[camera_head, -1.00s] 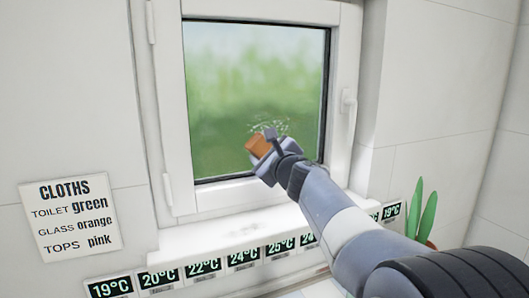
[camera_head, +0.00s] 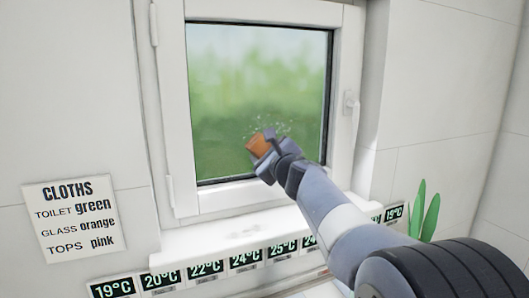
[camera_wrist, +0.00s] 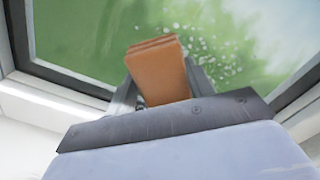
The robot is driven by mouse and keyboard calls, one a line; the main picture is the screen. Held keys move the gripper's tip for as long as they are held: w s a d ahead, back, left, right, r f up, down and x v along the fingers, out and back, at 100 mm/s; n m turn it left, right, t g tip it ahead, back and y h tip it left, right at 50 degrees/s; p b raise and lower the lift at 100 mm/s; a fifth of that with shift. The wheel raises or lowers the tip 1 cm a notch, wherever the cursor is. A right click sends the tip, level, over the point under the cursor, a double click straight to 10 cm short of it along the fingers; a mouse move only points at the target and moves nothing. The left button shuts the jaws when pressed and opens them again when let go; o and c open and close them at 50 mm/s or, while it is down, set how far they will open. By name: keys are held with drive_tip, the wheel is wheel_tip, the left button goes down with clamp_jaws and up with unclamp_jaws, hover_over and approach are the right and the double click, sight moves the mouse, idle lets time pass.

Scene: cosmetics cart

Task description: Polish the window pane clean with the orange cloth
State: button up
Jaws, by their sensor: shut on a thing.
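The window pane (camera_head: 230,95) is in a white frame, with blurred greenery behind it. A patch of whitish specks (camera_head: 283,127) is on its lower right part; in the wrist view the specks (camera_wrist: 215,48) lie behind and to the right of the cloth. My gripper (camera_head: 264,150) is shut on the folded orange cloth (camera_head: 257,146) in front of the lower pane. In the wrist view the cloth (camera_wrist: 160,75) stands up between the fingers of my gripper (camera_wrist: 162,92). I cannot tell whether the cloth touches the glass.
A sign about cloths (camera_head: 74,218) hangs on the left wall. The white sill (camera_head: 215,235) is below the window, with a row of temperature displays (camera_head: 205,267) under it. A window handle (camera_head: 349,103) is on the right frame. A green plant (camera_head: 425,212) stands at right.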

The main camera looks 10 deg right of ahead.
drive_tip(key=shift+w+d, duration=0.15)
drive_tip(key=shift+d, duration=0.85)
drive_tip(key=shift+w+d, duration=0.15)
drive_tip(key=shift+d, duration=0.85)
drive_tip(key=shift+w, duration=0.1)
drive_tip(key=shift+a, duration=0.1)
drive_tip(key=shift+s+a+b, duration=0.2)
drive_tip(key=shift+a, duration=0.8)
drive_tip(key=shift+s+a+b, duration=0.15)
drive_tip(key=shift+a+b, duration=0.05)
drive_tip(key=shift+a, duration=0.75)
drive_tip(key=shift+r, duration=0.1)
drive_tip(key=shift+s, duration=0.45)
drive_tip(key=shift+s+d+b, duration=0.15)
drive_tip(key=shift+s+d, duration=0.05)
drive_tip(key=shift+s, duration=0.6)
drive_tip(key=shift+s+d+b, duration=0.15)
drive_tip(key=shift+s+b, duration=0.05)
drive_tip(key=shift+s, duration=0.6)
drive_tip(key=shift+s+d+b, duration=0.15)
drive_tip(key=shift+s+d, duration=0.05)
drive_tip(key=shift+s, duration=0.6)
